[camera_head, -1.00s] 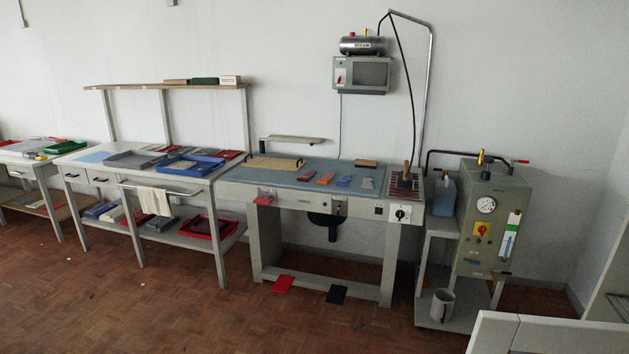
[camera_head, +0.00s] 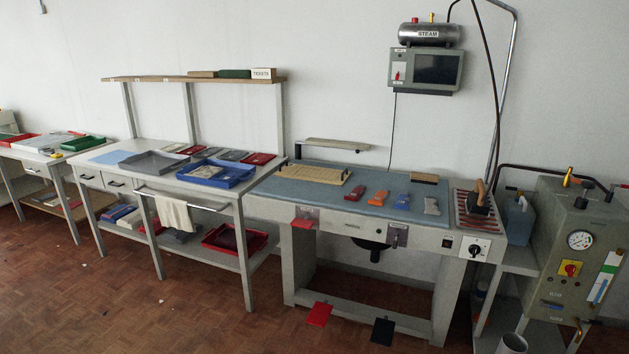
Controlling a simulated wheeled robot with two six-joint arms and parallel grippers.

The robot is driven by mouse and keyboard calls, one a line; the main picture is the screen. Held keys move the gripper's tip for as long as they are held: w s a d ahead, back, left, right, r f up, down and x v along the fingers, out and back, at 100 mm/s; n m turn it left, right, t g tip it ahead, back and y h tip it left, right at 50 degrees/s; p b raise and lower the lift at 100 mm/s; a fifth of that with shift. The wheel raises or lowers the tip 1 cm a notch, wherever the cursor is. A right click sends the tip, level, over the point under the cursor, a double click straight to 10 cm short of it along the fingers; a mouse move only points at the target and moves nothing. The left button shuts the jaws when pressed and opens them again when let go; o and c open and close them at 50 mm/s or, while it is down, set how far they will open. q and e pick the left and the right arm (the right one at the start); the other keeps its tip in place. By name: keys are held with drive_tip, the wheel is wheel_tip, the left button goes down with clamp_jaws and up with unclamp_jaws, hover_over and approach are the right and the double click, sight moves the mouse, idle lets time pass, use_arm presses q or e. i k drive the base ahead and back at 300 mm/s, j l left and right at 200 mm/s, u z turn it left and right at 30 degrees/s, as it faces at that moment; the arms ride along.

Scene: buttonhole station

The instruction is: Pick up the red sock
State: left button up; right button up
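A small red piece that looks like the red sock (camera_head: 355,193) lies flat on the blue-grey top of the pressing table (camera_head: 330,183). It is the leftmost of a row, beside an orange piece (camera_head: 379,198), a blue piece (camera_head: 402,202) and a grey piece (camera_head: 432,206). It lies right of a beige board (camera_head: 312,174). Nothing covers it. Neither of my grippers is in view.
An iron (camera_head: 479,198) stands on a rest at the table's right end. A steam boiler (camera_head: 577,245) stands further right. A left table (camera_head: 120,170) holds a grey tray (camera_head: 152,163) and a blue tray (camera_head: 217,174). The floor in front is mostly clear.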

sight(360, 190)
drive_tip(key=i+z, duration=0.7)
drive_tip(key=i, duration=0.2)
drive_tip(key=i+j+z, duration=0.15)
drive_tip(key=i+z, duration=0.15)
drive_tip(key=i+l+u, duration=0.1)
drive_tip(key=i, duration=0.3)
drive_tip(key=i+l+u, duration=0.1)
drive_tip(key=i+l, duration=0.15)
drive_tip(key=i, duration=0.15)
drive_tip(key=i+l+u, duration=0.1)
drive_tip(key=i+l, duration=0.15)
drive_tip(key=i, duration=0.15)
